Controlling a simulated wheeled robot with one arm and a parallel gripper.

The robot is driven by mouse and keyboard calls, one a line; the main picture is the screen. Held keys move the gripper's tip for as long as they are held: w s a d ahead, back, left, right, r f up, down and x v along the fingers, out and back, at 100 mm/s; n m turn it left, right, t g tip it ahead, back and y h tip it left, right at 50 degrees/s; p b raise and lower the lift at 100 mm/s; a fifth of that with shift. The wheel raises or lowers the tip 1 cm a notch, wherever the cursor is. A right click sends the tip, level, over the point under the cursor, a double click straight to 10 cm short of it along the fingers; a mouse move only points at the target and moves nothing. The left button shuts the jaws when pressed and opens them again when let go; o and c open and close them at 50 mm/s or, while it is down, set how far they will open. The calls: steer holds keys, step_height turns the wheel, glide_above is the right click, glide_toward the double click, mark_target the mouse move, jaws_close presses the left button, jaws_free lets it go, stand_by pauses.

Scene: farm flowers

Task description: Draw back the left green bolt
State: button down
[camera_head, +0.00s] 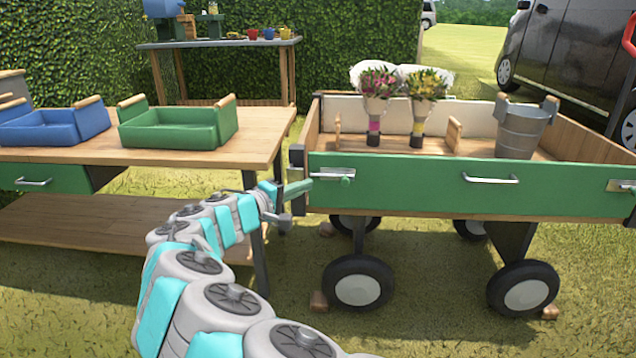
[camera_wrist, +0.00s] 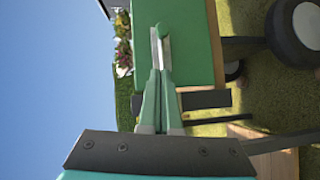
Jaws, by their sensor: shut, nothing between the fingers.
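The left bolt (camera_head: 330,174) is a silver bar with a green knob (camera_head: 346,181) at the left end of the cart's green front panel (camera_head: 400,197). In the wrist view the same bolt (camera_wrist: 166,52) shows past my fingertips, with its green knob (camera_wrist: 161,29) at the far end. My gripper (camera_head: 311,184) is shut and empty, its fingers pointing right toward the knob, just left of it in the head view. The shut fingertips also show in the wrist view (camera_wrist: 161,72), overlapping the bolt's near end. I cannot tell whether they touch it.
A silver handle (camera_head: 490,179) sits mid-panel and another bolt (camera_head: 622,186) at its right end. The cart holds flower bunches (camera_head: 374,100) and a metal bucket (camera_head: 520,132). A wooden table (camera_head: 240,140) with a blue tray (camera_head: 50,130) and a green tray (camera_head: 170,130) stands left of the cart.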

steer(key=v, duration=0.6)
